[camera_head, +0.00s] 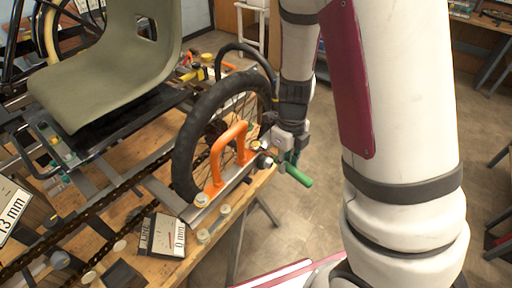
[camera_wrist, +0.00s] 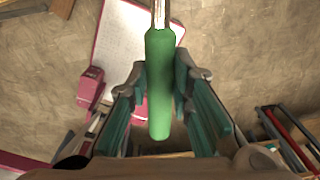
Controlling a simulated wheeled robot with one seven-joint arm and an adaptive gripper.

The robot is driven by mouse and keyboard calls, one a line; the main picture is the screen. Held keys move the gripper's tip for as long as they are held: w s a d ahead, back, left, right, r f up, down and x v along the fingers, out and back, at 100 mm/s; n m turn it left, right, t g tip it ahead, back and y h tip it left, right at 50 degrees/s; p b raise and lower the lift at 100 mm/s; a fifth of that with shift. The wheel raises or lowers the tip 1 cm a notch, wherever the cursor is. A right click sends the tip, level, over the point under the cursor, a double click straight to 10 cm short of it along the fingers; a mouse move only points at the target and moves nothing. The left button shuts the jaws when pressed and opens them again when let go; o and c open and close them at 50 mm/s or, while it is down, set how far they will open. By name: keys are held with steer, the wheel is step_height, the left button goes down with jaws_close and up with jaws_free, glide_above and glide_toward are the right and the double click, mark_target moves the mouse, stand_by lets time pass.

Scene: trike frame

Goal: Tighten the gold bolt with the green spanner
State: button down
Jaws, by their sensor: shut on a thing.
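The green spanner's handle (camera_head: 299,176) sticks out below my gripper (camera_head: 289,148) in the head view, off the right end of the metal frame bar. In the wrist view, the green handle (camera_wrist: 160,85) lies between the fingers of my gripper (camera_wrist: 166,78), which is shut on it. The spanner's metal shank (camera_wrist: 160,14) runs out of the top of that picture, so its head is not visible there. A gold bolt (camera_head: 256,146) shows at the right end of the bar, left of my gripper. Whether the spanner touches it cannot be told.
An orange handle (camera_head: 229,148) rises from the bar beside the black wheel (camera_head: 190,141). Another gold-coloured bolt (camera_head: 201,199) sits at its lower left end. The wooden bench (camera_head: 141,208) holds labelled boxes and small parts. Open floor lies to the right.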

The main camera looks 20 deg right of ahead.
steer(key=shift+w+d+n, duration=0.3)
steer(key=shift+d+n, duration=0.2)
stand_by(0.3)
steer(key=c, duration=2.3)
jaws_free()
jaws_close()
steer(key=shift+r, duration=3.55)
